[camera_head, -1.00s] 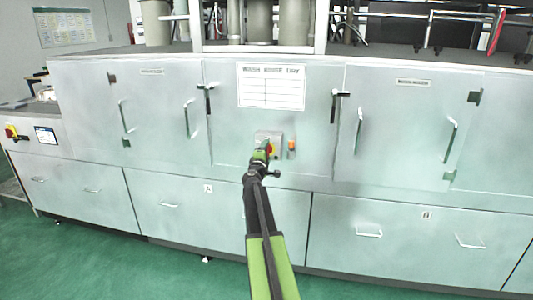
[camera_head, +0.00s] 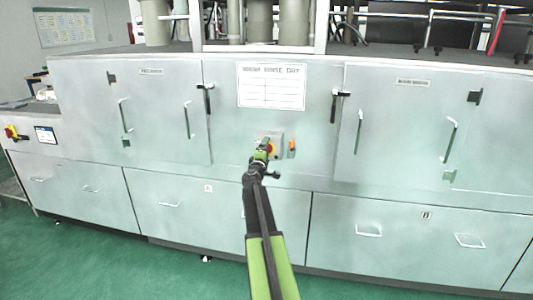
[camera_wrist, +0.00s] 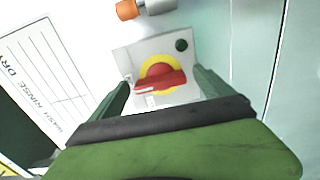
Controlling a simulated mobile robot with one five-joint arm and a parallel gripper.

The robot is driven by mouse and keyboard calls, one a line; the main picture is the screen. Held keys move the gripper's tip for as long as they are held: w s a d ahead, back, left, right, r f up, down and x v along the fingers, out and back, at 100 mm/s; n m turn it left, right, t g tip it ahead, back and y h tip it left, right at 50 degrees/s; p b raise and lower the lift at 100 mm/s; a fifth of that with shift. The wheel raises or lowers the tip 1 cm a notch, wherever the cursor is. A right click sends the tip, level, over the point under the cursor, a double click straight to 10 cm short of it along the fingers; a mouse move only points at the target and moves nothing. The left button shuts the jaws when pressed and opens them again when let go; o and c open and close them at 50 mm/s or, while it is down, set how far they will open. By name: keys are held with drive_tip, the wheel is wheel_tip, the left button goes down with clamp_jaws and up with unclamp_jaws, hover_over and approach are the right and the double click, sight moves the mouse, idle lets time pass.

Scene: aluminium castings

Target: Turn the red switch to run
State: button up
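The red switch (camera_wrist: 162,82) is a red bar handle on a round yellow disc (camera_wrist: 158,68), mounted on a grey plate (camera_wrist: 128,58). In the wrist view the bar lies nearly level, slightly tilted, with a white mark at its left end. Its lettering cannot be read. In the head view the switch (camera_head: 269,146) is small and partly hidden by my gripper (camera_head: 261,155). In the wrist view my gripper (camera_wrist: 161,84) is open, with one finger on each side of the switch. Small gaps seem to separate the fingertips from the bar's ends.
A dark green round button (camera_wrist: 181,45) sits on the same plate. An orange-ended fitting (camera_head: 292,147) projects right of it. A paper chart (camera_head: 271,87) hangs above. Cabinet doors with handles flank the panel. Another red-and-yellow switch (camera_head: 11,132) is at far left.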

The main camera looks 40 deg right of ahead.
drive_tip(key=v, duration=1.7)
drive_tip(key=shift+a, duration=0.2)
drive_tip(key=w+a+r+t+y+p, duration=0.15)
drive_tip(key=w+a+p, duration=0.25)
drive_tip(key=a, duration=0.6)
drive_tip(key=w+a+r+y+p, duration=0.2)
drive_tip(key=w+a+p, duration=0.25)
drive_tip(key=a, duration=0.55)
drive_tip(key=s+a+f+m+g+y+p, duration=0.1)
drive_tip(key=s+a+f+m+g+y, duration=0.2)
drive_tip(key=a, duration=0.4)
drive_tip(key=s+a+f+m+g+y+p, duration=0.1)
drive_tip(key=a+f+m+g+y+p, duration=0.1)
drive_tip(key=a+f, duration=0.5)
drive_tip(key=s+a+f+g+y, duration=0.3)
drive_tip(key=s+a, duration=0.3)
drive_tip(key=a, duration=0.1)
drive_tip(key=s+a+f+m+g+y, duration=0.1)
drive_tip(key=s+a+f+g+y, duration=0.2)
drive_tip(key=s+a, duration=0.4)
drive_tip(key=shift+a+y, duration=0.35)
